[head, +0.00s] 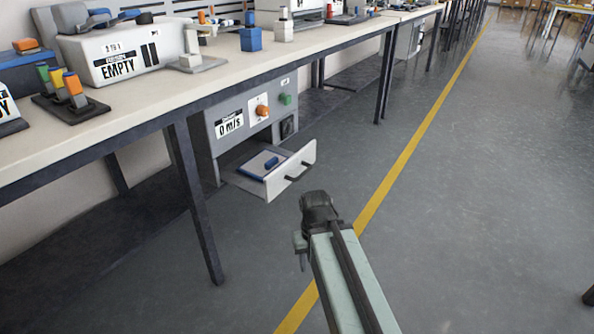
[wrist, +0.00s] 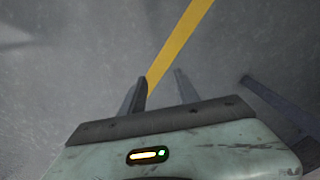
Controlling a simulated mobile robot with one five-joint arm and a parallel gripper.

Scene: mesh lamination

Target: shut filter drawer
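The filter drawer (head: 292,172) is pulled open from a grey cabinet (head: 246,120) under the workbench. Its pale front has a dark bar handle (head: 298,172). A flat pad with a blue grip (head: 271,163) lies inside it. The cabinet display reads 0 m/s. My gripper (head: 318,200) is in front of the drawer, to its lower right in the head view, apart from it. In the wrist view the two fingers of my gripper (wrist: 158,92) are spread with only floor between them. The drawer is not clearly seen in the wrist view.
A workbench (head: 150,102) with dark legs runs along the left; one leg (head: 195,200) stands left of the cabinet. A yellow line (head: 405,152) crosses the grey floor. The floor to the right (head: 490,180) is clear.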

